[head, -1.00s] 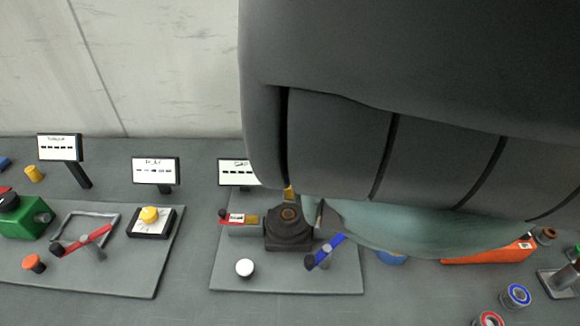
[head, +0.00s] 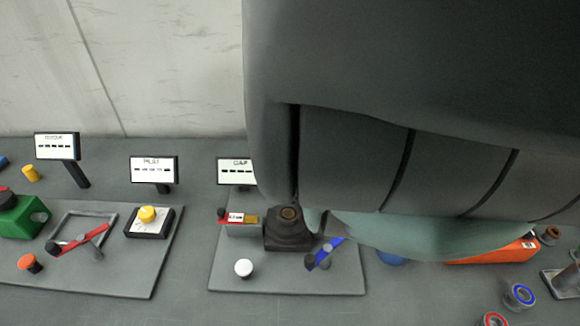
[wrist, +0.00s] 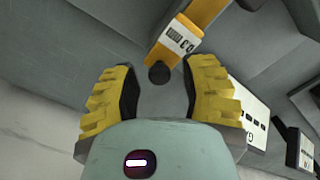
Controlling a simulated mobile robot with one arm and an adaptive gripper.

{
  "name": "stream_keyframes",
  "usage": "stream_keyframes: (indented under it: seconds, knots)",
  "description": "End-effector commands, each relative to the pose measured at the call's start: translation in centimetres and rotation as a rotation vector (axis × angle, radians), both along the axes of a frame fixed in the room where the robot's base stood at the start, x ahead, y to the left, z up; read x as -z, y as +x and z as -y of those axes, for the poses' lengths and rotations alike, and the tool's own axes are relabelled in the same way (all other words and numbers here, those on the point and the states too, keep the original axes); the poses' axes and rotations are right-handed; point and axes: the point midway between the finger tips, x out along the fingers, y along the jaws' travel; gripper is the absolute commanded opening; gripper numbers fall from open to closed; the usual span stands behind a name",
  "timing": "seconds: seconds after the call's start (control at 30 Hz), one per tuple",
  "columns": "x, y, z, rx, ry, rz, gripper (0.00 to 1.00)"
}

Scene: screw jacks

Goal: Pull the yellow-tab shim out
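The yellow-tab shim (wrist: 205,14) shows in the wrist view, with a white label and a dark round knob (wrist: 158,73) at its near end. My gripper (wrist: 160,82) has its two yellow ribbed fingers spread, one on each side of the knob, with gaps to both. Whether the knob is level in depth with the fingertips I cannot tell.
A red-tab shim (head: 232,217) sticks out left of the jack. A blue lever (head: 328,252) and a white knob (head: 243,268) are in front. A sign (head: 236,171) stands behind. An orange wedge-shaped object (head: 495,250) lies to the right.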

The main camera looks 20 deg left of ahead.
Motion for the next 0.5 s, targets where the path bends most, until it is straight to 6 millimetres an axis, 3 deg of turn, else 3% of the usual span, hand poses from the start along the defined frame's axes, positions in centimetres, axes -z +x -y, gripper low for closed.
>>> stream_keyframes:
  seconds: [0.07,0.4,0.5]
  knots:
    - [0.0,0.01,0.02,0.0,0.0,0.0,0.34]
    - [-0.01,0.01,0.02,0.0,0.0,0.0,0.0]
    - [-0.01,0.01,0.02,0.0,0.0,0.0,0.0]
